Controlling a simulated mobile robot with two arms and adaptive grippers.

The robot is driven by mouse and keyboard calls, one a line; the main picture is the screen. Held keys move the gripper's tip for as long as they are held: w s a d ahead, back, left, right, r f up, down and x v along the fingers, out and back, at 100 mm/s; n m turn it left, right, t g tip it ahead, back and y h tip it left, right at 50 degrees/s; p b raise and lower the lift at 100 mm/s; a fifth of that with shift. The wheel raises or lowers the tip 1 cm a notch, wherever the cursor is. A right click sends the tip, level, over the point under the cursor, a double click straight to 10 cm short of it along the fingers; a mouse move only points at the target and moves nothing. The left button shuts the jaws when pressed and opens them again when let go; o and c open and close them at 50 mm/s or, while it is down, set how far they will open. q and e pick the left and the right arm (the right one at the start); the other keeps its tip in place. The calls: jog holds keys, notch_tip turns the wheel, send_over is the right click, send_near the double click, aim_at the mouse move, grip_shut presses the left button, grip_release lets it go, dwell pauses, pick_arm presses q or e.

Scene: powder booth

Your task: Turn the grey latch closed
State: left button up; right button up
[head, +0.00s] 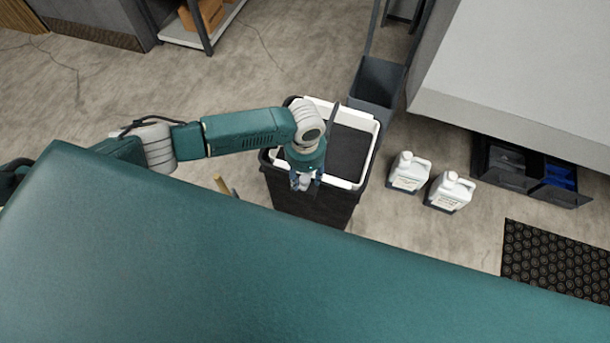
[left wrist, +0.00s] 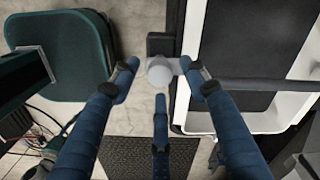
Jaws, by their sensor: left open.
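The grey latch (left wrist: 160,73) shows in the left wrist view as a pale rounded knob with a short arm, beside the white rim of a black bin (head: 310,207). A dark block sits just behind the knob. My left gripper (head: 304,181) is at the near side of the bin in the head view. In the left wrist view its blue fingers (left wrist: 160,80) are spread, with the knob between their tips. I cannot tell whether any finger touches it. In the head view the gripper mostly hides the latch. My right gripper is in neither view.
Two white jugs (head: 409,172) (head: 450,191) stand on the floor right of the bin. A grey container (head: 378,82) stands behind it. Dark trays (head: 507,162) and a black mat (head: 555,260) lie farther right. A thin dark bar rises across the bin's opening.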

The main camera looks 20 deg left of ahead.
aim_at(305, 179)
pick_arm(q)
notch_tip(305, 179, up, 11)
dwell(0.3)
dwell(0.5)
jog(key=s+d+r+n+t+h, duration=0.15)
jog(key=s+d+h, duration=0.25)
jog(key=s+d, duration=0.45)
jog(key=s+a+n+t+y, duration=0.1)
jog(key=s+a+n+y, duration=0.1)
jog(key=s+a+n, duration=0.45)
jog(key=s+a+n+t+y, duration=0.1)
jog(key=s+a+n+y, duration=0.15)
jog(key=a, duration=0.75)
notch_tip(305, 179, down, 25)
jog(key=s+g, duration=0.1)
jog(key=s, duration=0.1)
jog(key=s+a+f+m+g, duration=0.1)
jog(key=s+a+f, duration=0.1)
jog(key=s+f, duration=1.5)
jog(key=shift+s+a, duration=0.15)
